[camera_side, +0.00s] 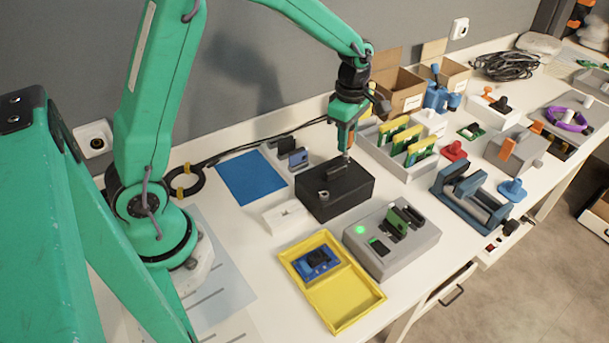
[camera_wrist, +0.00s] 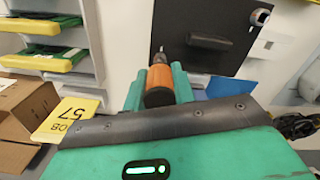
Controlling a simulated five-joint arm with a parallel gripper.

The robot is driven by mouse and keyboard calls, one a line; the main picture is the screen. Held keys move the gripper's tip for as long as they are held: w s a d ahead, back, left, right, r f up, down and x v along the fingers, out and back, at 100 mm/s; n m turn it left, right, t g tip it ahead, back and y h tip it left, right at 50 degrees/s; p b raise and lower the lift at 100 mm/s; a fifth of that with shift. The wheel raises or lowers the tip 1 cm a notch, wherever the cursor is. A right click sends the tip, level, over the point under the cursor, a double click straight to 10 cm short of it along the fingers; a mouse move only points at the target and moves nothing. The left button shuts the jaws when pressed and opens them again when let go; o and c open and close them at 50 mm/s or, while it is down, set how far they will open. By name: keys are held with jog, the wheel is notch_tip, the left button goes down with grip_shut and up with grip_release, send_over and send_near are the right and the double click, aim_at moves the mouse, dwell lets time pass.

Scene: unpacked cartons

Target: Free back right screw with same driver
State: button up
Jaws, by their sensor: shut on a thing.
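My gripper (camera_side: 346,137) is shut on a screwdriver with an orange handle (camera_wrist: 160,82), which also shows in the side view (camera_side: 352,143). The driver points down at the back right corner of a black box (camera_side: 335,192). In the wrist view the driver's metal tip (camera_wrist: 160,56) shows beside or over the edge of the box (camera_wrist: 195,65). I cannot tell whether the tip touches a screw there; the back right screw is not clearly seen.
A rack of green and yellow cards (camera_side: 398,172) stands close to the right of the box. A grey fixture with a green light (camera_side: 378,262) and a yellow tray (camera_side: 340,312) are in front. A small white block (camera_side: 285,217) is at left; a blue mat (camera_side: 250,178) lies behind it.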

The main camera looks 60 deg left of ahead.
jog(key=n, duration=0.5)
jog(key=shift+n, duration=0.3)
jog(key=shift+m, duration=0.9)
jog(key=shift+r, duration=0.25)
jog(key=shift+r, duration=2.05)
